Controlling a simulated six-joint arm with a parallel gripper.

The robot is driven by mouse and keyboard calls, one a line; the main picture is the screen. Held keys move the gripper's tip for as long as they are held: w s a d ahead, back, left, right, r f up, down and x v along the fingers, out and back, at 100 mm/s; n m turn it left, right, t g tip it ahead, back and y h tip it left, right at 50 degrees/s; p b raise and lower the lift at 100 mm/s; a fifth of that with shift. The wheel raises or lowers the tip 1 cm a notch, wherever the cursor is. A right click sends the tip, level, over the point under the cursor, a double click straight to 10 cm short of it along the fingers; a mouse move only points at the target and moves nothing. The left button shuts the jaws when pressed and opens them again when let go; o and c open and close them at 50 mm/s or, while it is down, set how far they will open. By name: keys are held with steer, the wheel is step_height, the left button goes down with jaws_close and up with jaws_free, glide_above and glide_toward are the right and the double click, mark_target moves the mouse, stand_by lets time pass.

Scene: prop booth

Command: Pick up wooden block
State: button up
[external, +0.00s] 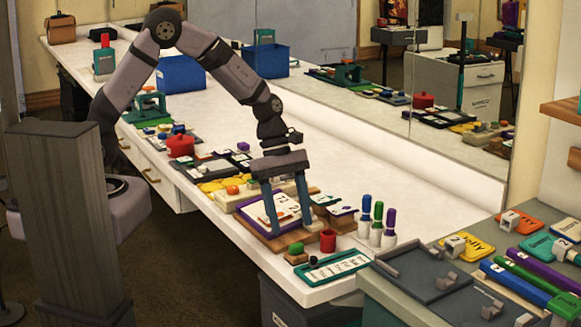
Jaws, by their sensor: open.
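My gripper (290,230) points down over a brown wooden board (262,236) near the front end of the white counter. Its two blue fingers are apart. A small pale block (315,226), which looks like the wooden block, sits at the board's right part, close beside the right fingertip. I cannot tell whether they touch. Between and behind the fingers lie white cards on a purple-edged tray (250,212). Nothing is visibly held.
A red cup (328,240) stands just right of the board. Blue, green and purple markers (377,223) stand upright farther right. A teal strip (333,267) and a green-topped piece (296,250) lie in front. A mirror runs behind the counter, whose back right is clear.

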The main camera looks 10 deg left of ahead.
mark_target(296, 244)
steer(key=shift+p+x, duration=0.5)
steer(key=shift+x, duration=3.2)
steer(key=c, duration=1.2)
steer(key=shift+r, duration=0.1)
step_height(296, 244, up, 10)
